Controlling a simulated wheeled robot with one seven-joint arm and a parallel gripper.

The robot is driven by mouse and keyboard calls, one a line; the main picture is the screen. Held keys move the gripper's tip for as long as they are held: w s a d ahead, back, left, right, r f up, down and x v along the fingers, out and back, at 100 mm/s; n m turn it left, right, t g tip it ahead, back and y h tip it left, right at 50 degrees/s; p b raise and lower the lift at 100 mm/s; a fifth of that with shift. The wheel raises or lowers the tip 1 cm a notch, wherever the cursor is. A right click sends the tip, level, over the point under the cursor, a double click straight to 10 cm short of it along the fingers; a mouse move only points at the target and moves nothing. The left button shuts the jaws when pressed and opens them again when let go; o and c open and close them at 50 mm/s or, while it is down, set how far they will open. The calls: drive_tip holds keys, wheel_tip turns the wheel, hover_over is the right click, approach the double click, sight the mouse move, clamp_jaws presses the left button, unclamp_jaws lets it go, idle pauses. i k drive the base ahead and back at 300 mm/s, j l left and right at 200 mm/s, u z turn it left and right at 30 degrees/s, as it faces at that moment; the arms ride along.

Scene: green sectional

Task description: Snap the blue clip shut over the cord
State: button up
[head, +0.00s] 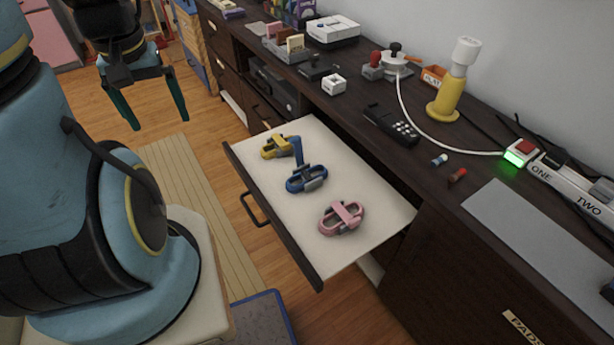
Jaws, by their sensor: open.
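The blue clip (306,181) lies in the open drawer (370,190), between a yellow clip (277,147) and a pink clip (342,219). A blue arm of it stands upright at its back, so it looks open. The white cord (418,126) lies on the desktop, running from a white round device (394,61) to a power strip with a green light (519,153). No cord shows in the blue clip. My gripper (160,124) has two green fingers. It hangs open and empty over the floor at upper left, well away from the drawer and clips.
The dark desk (420,165) holds a black phone (391,125), a yellow stand with a white top (455,85), a small white box (334,84) and two small items near the front edge. The drawer front (275,215) juts toward me. Its floor around the clips is clear.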

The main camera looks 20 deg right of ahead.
sight(297, 140)
drive_tip(key=i+j, duration=0.25)
drive_tip(key=i, duration=0.25)
drive_tip(key=i+j+z, duration=0.1)
drive_tip(key=i+j, duration=0.15)
drive_tip(key=i, duration=0.25)
